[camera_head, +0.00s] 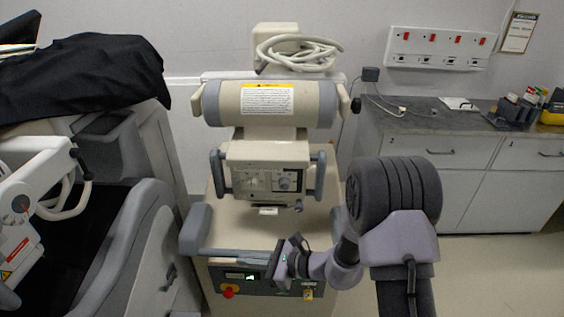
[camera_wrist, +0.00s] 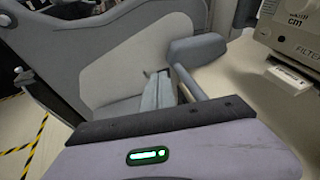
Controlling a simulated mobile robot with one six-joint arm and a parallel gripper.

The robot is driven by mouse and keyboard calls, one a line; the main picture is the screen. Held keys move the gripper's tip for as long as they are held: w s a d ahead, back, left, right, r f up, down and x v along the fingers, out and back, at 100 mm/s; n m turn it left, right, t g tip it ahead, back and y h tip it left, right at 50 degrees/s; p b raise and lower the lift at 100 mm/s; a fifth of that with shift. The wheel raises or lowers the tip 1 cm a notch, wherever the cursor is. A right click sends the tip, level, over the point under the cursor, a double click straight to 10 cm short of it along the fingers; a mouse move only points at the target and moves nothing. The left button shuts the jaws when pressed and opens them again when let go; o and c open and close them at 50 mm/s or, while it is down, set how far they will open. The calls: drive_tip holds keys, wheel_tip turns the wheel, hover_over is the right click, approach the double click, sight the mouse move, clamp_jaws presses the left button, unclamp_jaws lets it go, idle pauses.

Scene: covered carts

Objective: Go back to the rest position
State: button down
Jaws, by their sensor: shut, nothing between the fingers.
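My gripper (camera_head: 232,254) is low in front of the beige medical machine (camera_head: 262,215), its fingers pointing left across the lower front. The fingers look closed together with nothing held. In the wrist view my gripper (camera_wrist: 158,88) shows as narrow grey fingers past a dark bar, with a lit green indicator on the wrist body. The fingertips appear close to the machine's left grey pad (camera_head: 195,230); I cannot tell if they touch. The pad also shows in the wrist view (camera_wrist: 198,48). My arm comes in from the right.
A grey cart (camera_head: 150,225) with black cloth (camera_head: 85,78) stands left. A counter with cabinets (camera_head: 480,180) is back right. The floor (camera_head: 500,275) at right is clear. Yellow-black tape (camera_wrist: 38,140) marks the floor.

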drive_tip(key=s+d+r+n+g+h, duration=0.2)
drive_tip(key=s+d+r+n, duration=0.1)
drive_tip(key=s+r+n, duration=0.4)
drive_tip(key=s+d+r+n+g+h, duration=0.2)
drive_tip(key=s+r+n, duration=0.2)
drive_tip(key=s+r, duration=0.45)
drive_tip(key=s+d+r+n+t+h, duration=0.2)
drive_tip(key=s+d+h, duration=0.1)
drive_tip(key=d, duration=0.4)
drive_tip(key=s+d+r+n+t+h, duration=0.3)
drive_tip(key=s+d+h, duration=0.1)
drive_tip(key=d, duration=0.3)
drive_tip(key=shift+r+h, duration=0.3)
drive_tip(key=shift+r, duration=0.05)
drive_tip(key=shift+s, duration=0.1)
